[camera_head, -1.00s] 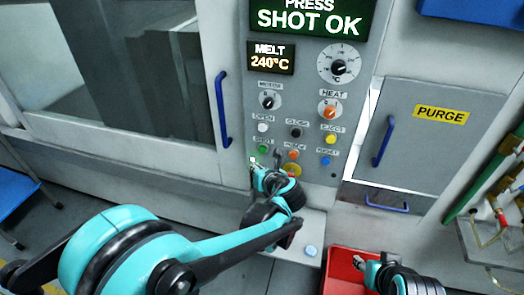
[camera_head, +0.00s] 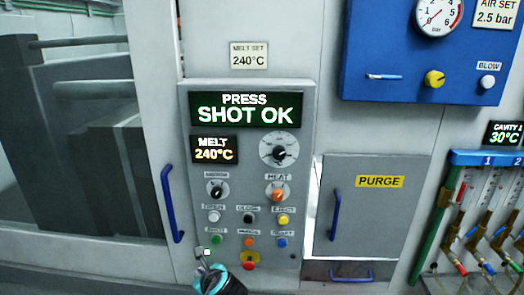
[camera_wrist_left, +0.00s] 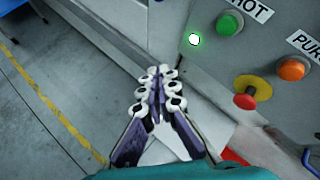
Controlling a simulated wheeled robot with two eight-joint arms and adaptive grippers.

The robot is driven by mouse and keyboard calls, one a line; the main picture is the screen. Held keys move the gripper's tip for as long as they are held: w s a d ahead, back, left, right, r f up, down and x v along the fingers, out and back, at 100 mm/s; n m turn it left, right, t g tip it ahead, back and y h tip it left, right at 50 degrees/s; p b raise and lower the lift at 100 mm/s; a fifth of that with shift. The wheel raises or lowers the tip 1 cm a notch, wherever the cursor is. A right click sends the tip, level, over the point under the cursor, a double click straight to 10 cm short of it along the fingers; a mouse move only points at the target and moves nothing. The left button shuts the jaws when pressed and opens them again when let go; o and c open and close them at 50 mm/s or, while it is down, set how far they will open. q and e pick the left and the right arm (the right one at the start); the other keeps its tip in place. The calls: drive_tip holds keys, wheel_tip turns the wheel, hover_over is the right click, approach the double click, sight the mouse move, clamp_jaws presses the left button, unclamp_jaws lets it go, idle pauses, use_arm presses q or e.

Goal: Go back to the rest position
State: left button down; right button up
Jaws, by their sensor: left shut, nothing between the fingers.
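My left gripper (camera_head: 203,256) is low in the head view, in front of the lower left corner of the press's control panel (camera_head: 305,105). In the left wrist view its fingers (camera_wrist_left: 161,72) are closed together with nothing between them. They appear apart from the panel's buttons. The green button (camera_head: 216,239) is just above the gripper in the head view, and a small lit green lamp (camera_wrist_left: 194,39) shows near it in the wrist view. My right gripper is out of view.
The panel carries an emergency-stop-like red button (camera_wrist_left: 246,101) on a yellow base. A blue handle (camera_head: 172,204) is at left and a grey PURGE door (camera_head: 375,215) at right. Open floor (camera_wrist_left: 40,115) with a yellow line lies left in the wrist view.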

use_arm(q)
drive_tip(key=s+f+n+h, duration=0.1)
drive_tip(key=s+n+h, duration=0.2)
drive_tip(key=s+n, duration=0.6)
drive_tip(key=s+d+f+n+g+h+b, duration=0.1)
drive_tip(key=s+f+n+h, duration=0.1)
drive_tip(key=s+n, duration=0.8)
drive_tip(key=n+h, duration=0.1)
drive_tip(key=n, duration=0.5)
drive_tip(key=shift+s+g, duration=0.2)
drive_tip(key=shift+g, duration=0.1)
drive_tip(key=shift+d+f, duration=0.1)
idle(1.0)
